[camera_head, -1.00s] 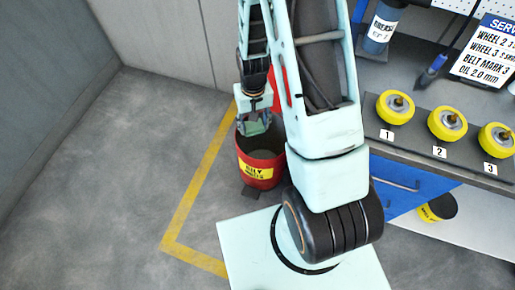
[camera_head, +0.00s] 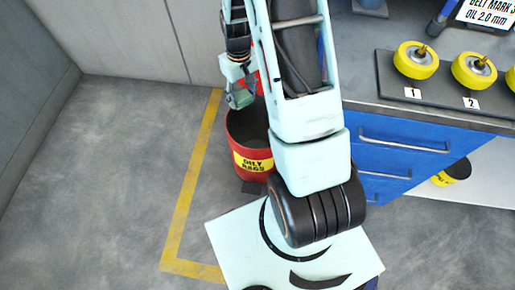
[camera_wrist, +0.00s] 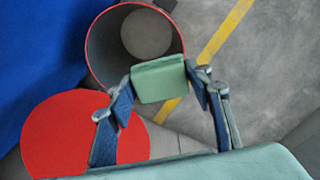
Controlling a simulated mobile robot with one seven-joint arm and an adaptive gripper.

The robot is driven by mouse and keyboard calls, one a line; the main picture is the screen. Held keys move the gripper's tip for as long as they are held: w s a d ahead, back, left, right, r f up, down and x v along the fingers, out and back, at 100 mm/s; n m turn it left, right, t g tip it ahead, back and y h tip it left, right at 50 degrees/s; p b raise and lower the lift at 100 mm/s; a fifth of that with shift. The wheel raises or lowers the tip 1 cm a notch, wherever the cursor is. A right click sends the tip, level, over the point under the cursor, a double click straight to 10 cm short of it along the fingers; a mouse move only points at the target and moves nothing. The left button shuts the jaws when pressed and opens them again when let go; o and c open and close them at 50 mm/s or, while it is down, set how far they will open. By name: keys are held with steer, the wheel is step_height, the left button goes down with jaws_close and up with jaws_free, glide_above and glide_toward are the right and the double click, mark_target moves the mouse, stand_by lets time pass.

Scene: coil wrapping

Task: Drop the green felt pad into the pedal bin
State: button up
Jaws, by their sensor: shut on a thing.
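The green felt pad (camera_wrist: 158,82) is pinched between the fingertips of my gripper (camera_wrist: 161,88) in the wrist view. In the head view, my gripper (camera_head: 239,96) and the pad are small, at the left upper edge of the bin's mouth. The red pedal bin (camera_head: 253,160) stands on the floor with a yellow "OILY RAGS" label. In the wrist view, its open round mouth (camera_wrist: 100,42) shows a grey inside, and the pad overlaps the lower right rim. The red lid (camera_wrist: 70,135) is raised at the lower left. The bin's floor is partly hidden.
A blue-drawer workbench (camera_head: 395,150) stands right of the bin, with a dark rack (camera_head: 390,88) of yellow wheels on top. A grey wall (camera_head: 120,40) is behind. A yellow floor line (camera_head: 192,170) runs left of the bin, with clear floor beyond.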

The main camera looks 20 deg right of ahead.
steer(key=w+d+f+n+b, duration=0.1)
steer(key=d+f+b, duration=0.3)
steer(key=f+b, duration=0.4)
steer(key=w+d+f+n+b, duration=0.1)
steer(key=w+d+f+b, duration=0.2)
steer(key=f+b, duration=0.5)
steer(key=d+b, duration=0.1)
steer(key=b, duration=0.1)
steer(key=shift+d+f+n+b, duration=0.35)
steer(key=shift+n, duration=0.05)
steer(key=shift+w, duration=0.1)
steer(key=o, duration=1.3)
steer(key=shift+c, duration=0.2)
step_height(320, 180, up, 12)
